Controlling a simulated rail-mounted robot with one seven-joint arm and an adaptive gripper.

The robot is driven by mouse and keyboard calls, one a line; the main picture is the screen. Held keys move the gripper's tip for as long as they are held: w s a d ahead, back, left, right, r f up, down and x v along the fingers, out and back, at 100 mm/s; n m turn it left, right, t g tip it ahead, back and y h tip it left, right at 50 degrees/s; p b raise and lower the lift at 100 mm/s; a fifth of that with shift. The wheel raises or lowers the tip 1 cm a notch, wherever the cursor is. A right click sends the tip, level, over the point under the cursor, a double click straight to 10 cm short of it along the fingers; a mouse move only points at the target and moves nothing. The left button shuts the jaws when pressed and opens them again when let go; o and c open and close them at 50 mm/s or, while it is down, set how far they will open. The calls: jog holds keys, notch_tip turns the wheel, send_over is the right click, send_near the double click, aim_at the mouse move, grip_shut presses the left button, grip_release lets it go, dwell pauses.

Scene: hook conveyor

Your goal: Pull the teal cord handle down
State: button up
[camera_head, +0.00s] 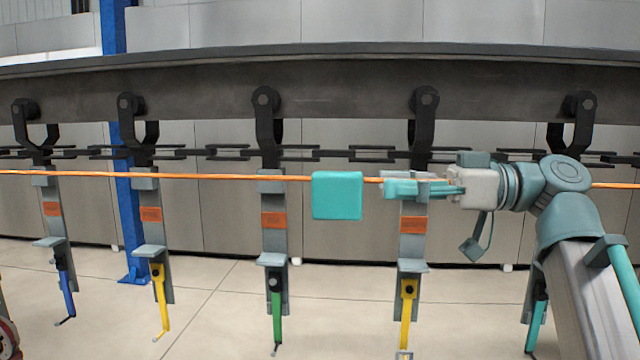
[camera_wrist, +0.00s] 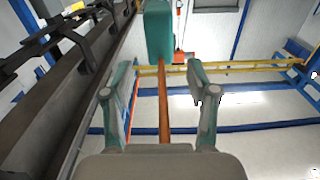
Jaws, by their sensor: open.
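The teal cord handle (camera_head: 337,195) is a square block on the taut orange cord (camera_head: 220,177), in front of the conveyor. In the wrist view the handle (camera_wrist: 158,30) is ahead, just beyond my fingertips. My gripper (camera_head: 388,188) is to the right of the handle, level with it, pointing left at it with a small gap between. In the wrist view my gripper (camera_wrist: 160,75) is open, with the cord (camera_wrist: 164,105) running between its two fingers. Nothing is held.
Black hooks (camera_head: 265,115) hang from the dark overhead rail (camera_head: 340,85), joined by a chain. Grey hangers with orange labels (camera_head: 273,220) and coloured hooked tools (camera_head: 277,315) hang below, close behind the cord. A blue post (camera_head: 125,220) stands behind. Open floor lies below.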

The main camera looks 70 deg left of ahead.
aim_at(320, 184)
jog(key=p+x, duration=0.4)
jog(key=x, duration=0.5)
jog(key=shift+s+a+p, duration=0.15)
jog(key=shift+s+p, duration=0.2)
jog(key=shift+p, duration=0.05)
jog(key=shift+s+a+f, duration=0.1)
jog(key=shift+s+a, duration=0.2)
jog(key=shift+s, duration=0.15)
grip_shut()
